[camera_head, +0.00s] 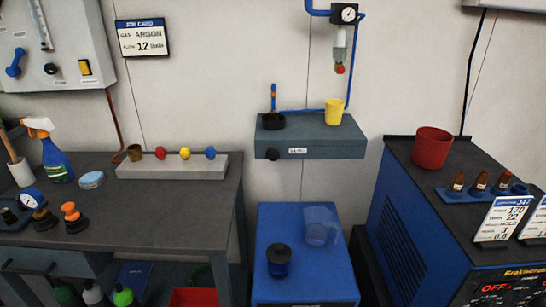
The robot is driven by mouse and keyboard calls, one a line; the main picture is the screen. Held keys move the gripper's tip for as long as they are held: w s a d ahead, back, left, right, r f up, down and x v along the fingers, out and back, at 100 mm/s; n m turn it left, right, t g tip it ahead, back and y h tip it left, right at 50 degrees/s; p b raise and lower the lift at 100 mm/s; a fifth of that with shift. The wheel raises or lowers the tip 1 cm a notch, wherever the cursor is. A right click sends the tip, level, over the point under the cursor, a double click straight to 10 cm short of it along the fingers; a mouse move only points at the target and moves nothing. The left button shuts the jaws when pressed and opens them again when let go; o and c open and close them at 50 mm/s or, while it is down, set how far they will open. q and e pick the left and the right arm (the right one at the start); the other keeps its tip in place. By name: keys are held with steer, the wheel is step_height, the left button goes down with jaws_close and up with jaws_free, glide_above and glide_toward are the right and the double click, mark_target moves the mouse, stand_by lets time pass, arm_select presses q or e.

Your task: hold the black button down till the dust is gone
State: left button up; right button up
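Several black round parts are in view, and I cannot tell for sure which is the black button. One small black knob (272,153) is on the front face of the grey wall unit (330,148), left of a small white label. A larger black round piece (279,262) stands on top of the blue box (262,225) below. A black round base (273,121) with an upright blue-and-orange piece sits on the wall unit's top. I cannot make out any dust. Neither gripper is in view, and nothing touches these parts.
A yellow cup (334,112) stands on the wall unit, and a clear jug (320,226) on the blue box. The left bench (135,205) holds a spray bottle (54,160) and coloured knobs. A red pot (432,148) stands on the blue machine (400,235) at right.

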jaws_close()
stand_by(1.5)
